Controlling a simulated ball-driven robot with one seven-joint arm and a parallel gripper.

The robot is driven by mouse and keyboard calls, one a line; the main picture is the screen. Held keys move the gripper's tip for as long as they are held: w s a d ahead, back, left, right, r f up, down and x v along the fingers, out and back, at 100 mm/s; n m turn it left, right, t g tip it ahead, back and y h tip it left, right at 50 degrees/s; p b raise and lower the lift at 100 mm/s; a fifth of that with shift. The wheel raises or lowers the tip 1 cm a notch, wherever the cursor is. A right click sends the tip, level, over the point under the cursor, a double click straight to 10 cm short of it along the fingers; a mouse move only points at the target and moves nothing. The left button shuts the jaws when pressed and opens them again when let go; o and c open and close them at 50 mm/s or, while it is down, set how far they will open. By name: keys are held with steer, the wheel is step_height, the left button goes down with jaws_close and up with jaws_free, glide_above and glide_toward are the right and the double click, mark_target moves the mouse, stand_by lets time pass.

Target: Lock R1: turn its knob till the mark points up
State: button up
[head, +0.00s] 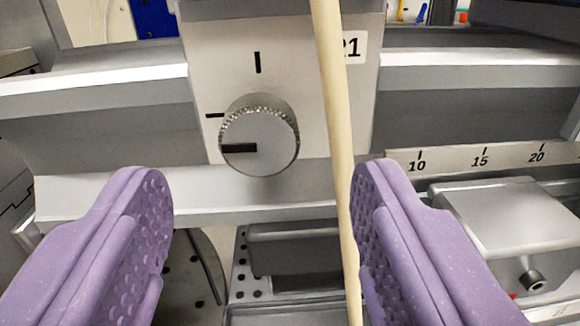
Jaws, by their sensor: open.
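The knob (260,137) is a round grey dial with a knurled rim, on a light metal plate (300,90). A longer black tick stands on the plate above the knob. A label (353,47) at the plate's upper right reads "1" after a partly hidden character. My gripper (262,205) is open, its two purple fingers below and to either side of the knob, apart from it.
A pale beige rod or cable (335,130) runs from top to bottom, crossing in front of the plate right of the knob and passing close by the right finger. A metal rail (110,95) runs across behind. A scale (480,157) and a metal block (510,220) are at right.

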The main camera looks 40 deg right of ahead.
mark_target(259, 140)
steer(key=b+x, duration=0.1)
steer(key=x, duration=0.3)
steer(key=shift+w+d, duration=0.15)
steer(key=shift+w, duration=0.2)
steer(key=c, duration=1)
steer(key=shift+c, duration=0.2)
